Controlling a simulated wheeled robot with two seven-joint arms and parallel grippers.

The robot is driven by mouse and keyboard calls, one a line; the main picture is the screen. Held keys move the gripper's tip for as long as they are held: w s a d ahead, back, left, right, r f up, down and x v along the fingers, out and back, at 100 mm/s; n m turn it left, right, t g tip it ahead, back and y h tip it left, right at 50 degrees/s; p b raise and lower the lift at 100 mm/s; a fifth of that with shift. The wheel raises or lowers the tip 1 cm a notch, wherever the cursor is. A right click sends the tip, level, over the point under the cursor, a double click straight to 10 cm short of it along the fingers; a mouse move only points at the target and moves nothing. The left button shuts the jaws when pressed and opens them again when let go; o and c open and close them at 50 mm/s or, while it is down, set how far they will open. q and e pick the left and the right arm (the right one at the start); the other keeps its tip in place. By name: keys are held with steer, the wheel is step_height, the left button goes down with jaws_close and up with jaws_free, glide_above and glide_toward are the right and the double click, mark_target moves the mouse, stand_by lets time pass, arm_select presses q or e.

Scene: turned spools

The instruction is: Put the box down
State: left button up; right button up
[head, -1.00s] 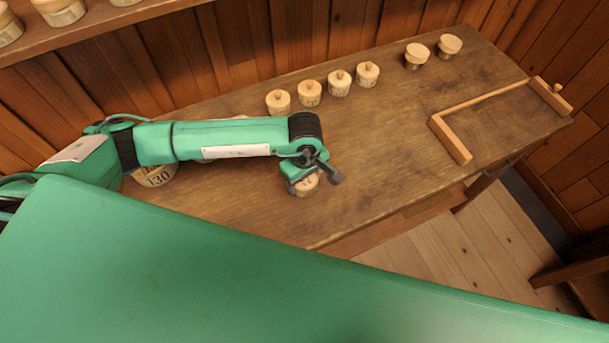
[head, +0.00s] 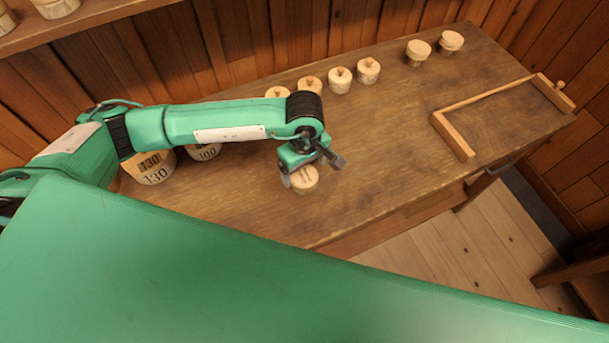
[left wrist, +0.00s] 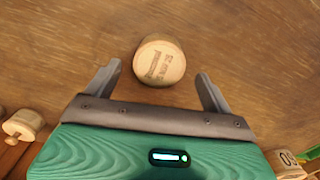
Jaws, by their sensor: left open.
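A small round wooden box (head: 304,179) with printed marks on its lid stands on the workbench, just below my left gripper in the head view. My left gripper (head: 313,172) is open and empty, its fingers above the box. In the left wrist view the box (left wrist: 159,60) stands on the bare wood, just beyond and between the two open fingers (left wrist: 157,85), apart from both. My right gripper is not in view.
Several similar small boxes (head: 368,70) stand along the back of the workbench (head: 390,150). Larger round boxes, one marked 130 (head: 152,168), stand at left behind my arm. A wooden frame (head: 455,137) lies at right. The bench middle is clear.

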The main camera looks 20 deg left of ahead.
mark_target(305, 176)
arm_select(q)
step_height(305, 176, up, 8)
steer(key=b, duration=0.2)
steer(key=shift+f, duration=0.15)
stand_by(0.4)
